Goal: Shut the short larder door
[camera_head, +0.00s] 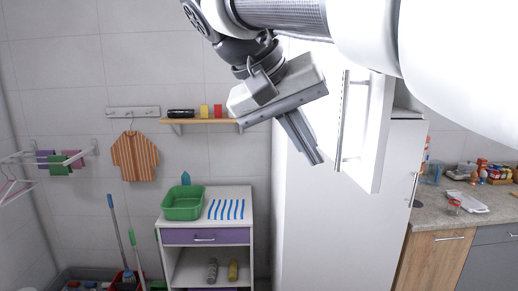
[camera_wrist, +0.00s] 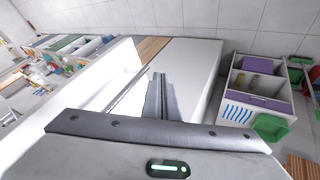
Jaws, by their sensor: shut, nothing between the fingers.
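The short larder door (camera_head: 364,135) is the upper door of the tall white larder, in the middle right of the head view. It stands open, swung out from the cabinet, with a long upright bar handle (camera_head: 341,120). My gripper (camera_head: 317,160) is shut and empty, with its fingers pointing down and to the right, just left of the handle. In the wrist view my gripper (camera_wrist: 159,78) is in front of a white panel, and a bar handle (camera_wrist: 126,90) runs to its left. I cannot tell whether the fingers touch the door. My arm hides the door's top.
Below is the larder's taller lower door with its own handle (camera_head: 413,189). A counter (camera_head: 440,205) with items is on the right. A wall shelf (camera_head: 200,121) and a purple-drawer cabinet (camera_head: 206,236) with a green basin (camera_head: 183,205) are on the left.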

